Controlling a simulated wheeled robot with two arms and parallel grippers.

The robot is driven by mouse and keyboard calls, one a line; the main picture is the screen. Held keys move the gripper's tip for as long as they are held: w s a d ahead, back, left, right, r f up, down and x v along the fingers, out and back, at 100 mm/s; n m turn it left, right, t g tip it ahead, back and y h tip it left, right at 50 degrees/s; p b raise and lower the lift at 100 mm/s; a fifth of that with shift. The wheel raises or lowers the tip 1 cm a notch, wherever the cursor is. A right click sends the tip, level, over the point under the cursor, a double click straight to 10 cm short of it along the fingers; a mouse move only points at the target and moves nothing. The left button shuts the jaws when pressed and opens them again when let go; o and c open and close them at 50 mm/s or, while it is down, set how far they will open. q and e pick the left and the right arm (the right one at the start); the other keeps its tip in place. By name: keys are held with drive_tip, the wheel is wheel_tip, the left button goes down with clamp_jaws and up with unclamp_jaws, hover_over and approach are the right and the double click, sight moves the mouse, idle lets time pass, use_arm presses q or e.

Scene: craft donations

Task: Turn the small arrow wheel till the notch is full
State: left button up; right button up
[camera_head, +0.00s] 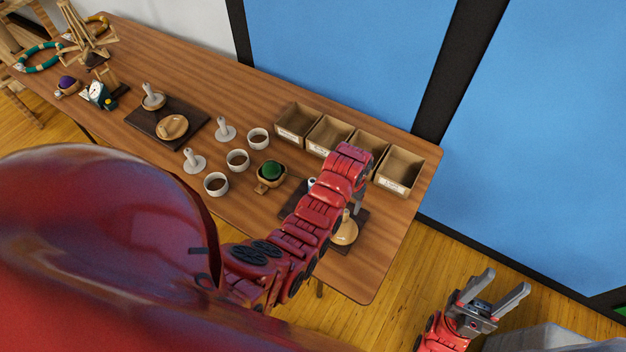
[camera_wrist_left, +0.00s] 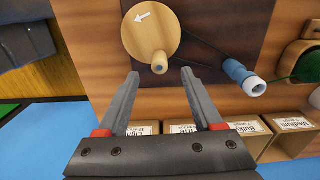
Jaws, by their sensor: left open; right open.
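A round wooden wheel with a white arrow (camera_wrist_left: 150,30) lies on a dark board (camera_wrist_left: 215,25) in the left wrist view; its short peg (camera_wrist_left: 159,63) points toward me. The wheel also shows in the head view (camera_head: 345,233), partly behind my left arm. My left gripper (camera_wrist_left: 160,73) is open, its fingertips on either side of the peg and apart from it. A blue and white spool (camera_wrist_left: 243,76) with dark thread sits beside the wheel. I cannot make out a notch. My right gripper (camera_head: 497,294) is open and empty, off the table's right end.
Several labelled open boxes (camera_head: 400,172) line the table's back edge. A green ball in a wooden holder (camera_head: 270,172), white cups (camera_head: 238,160) and pegged stands (camera_head: 225,130) stand left of my left arm. Another dark board (camera_head: 145,120) holds a second wooden wheel (camera_head: 172,127).

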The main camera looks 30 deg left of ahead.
sight(346, 212)
use_arm(q)
drive_tip(key=shift+f+b, duration=1.4)
drive_tip(key=shift+f, duration=2.05)
